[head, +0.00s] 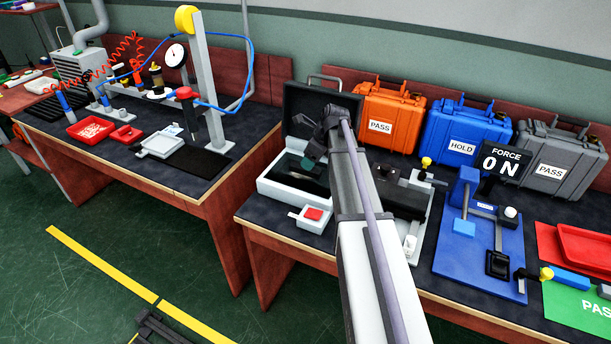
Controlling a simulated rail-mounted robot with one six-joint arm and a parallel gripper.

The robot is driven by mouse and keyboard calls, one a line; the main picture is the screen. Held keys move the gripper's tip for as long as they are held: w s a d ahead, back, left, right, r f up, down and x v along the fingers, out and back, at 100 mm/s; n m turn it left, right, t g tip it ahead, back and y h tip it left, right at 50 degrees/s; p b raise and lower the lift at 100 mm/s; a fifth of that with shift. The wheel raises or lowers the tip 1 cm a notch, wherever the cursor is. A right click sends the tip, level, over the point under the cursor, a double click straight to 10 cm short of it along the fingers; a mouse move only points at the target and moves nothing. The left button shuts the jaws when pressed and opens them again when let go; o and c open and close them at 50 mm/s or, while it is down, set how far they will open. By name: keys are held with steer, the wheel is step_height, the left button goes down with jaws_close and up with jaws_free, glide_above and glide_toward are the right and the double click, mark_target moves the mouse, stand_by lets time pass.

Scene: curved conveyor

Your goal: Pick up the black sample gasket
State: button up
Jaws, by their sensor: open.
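My gripper (305,163) hangs over the open case (266,188) on the right table, its jaws open. The case has a pale base, a dark interior and a raised black lid (300,103). I cannot make out a black gasket for certain; dark shapes lie inside the case under my gripper, and my arm hides part of it. I cannot tell whether the fingers touch anything.
Orange (388,103), blue (465,127) and grey (558,160) cases line the back. A blue fixture (478,240) stands right. The left table (105,165) holds a gauge stand and red trays.

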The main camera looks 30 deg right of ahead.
steer(key=b+x, duration=0.3)
steer(key=x, duration=0.2)
steer(key=shift+w+b, duration=0.15)
steer(key=shift+b, duration=0.15)
steer(key=shift+r, duration=0.25)
steer(key=c, duration=1)
